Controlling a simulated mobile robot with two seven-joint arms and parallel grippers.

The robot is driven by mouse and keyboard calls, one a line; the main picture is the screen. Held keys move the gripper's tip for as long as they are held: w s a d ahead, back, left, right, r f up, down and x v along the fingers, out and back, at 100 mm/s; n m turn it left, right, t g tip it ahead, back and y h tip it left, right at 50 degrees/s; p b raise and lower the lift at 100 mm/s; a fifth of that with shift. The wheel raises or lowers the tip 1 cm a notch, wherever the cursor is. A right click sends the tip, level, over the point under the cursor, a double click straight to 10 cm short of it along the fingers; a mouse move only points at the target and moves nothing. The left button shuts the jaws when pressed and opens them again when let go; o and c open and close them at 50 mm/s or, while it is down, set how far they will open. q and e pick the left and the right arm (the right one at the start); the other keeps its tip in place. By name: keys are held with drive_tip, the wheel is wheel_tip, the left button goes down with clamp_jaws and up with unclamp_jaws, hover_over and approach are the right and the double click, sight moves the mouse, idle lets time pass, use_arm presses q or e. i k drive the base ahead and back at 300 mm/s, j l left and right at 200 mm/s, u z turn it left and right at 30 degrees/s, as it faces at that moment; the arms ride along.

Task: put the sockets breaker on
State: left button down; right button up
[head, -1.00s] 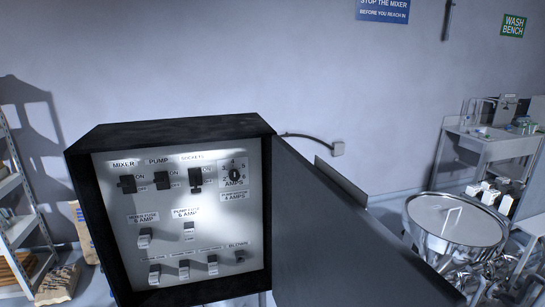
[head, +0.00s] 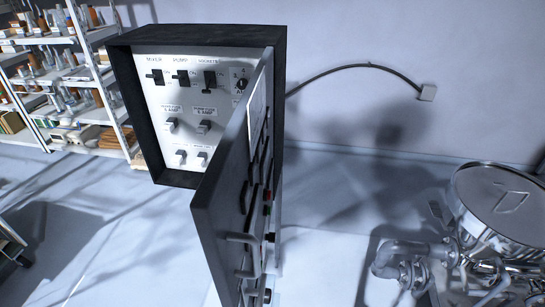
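The grey door (head: 222,195) stands open towards me and hides the right and lower part of the panel. Neither of my grippers is in view.
A steel hopper (head: 500,205) with pipes stands at the right. Shelving (head: 98,75) with several goods stands at the left. Floor at the lower left is mostly clear.

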sight(207, 91)
drive_tip(key=l, duration=0.15)
drive_tip(key=i+j+u, duration=0.2)
drive_tip(key=j, duration=0.25)
drive_tip(key=j+u, duration=0.2)
drive_tip(key=j, duration=0.2)
drive_tip(key=i+j+u, duration=0.2)
drive_tip(key=i+j+z, duration=0.3)
drive_tip(key=i, duration=0.2)
drive_tip(key=i+j+z, duration=0.3)
drive_tip(key=i+j, duration=0.2)
drive_tip(key=i+j+z, duration=0.3)
drive_tip(key=j, duration=0.25)
drive_tip(key=i+j+z, duration=0.3)
drive_tip(key=i+j, duration=0.15)
drive_tip(key=j, duration=0.2)
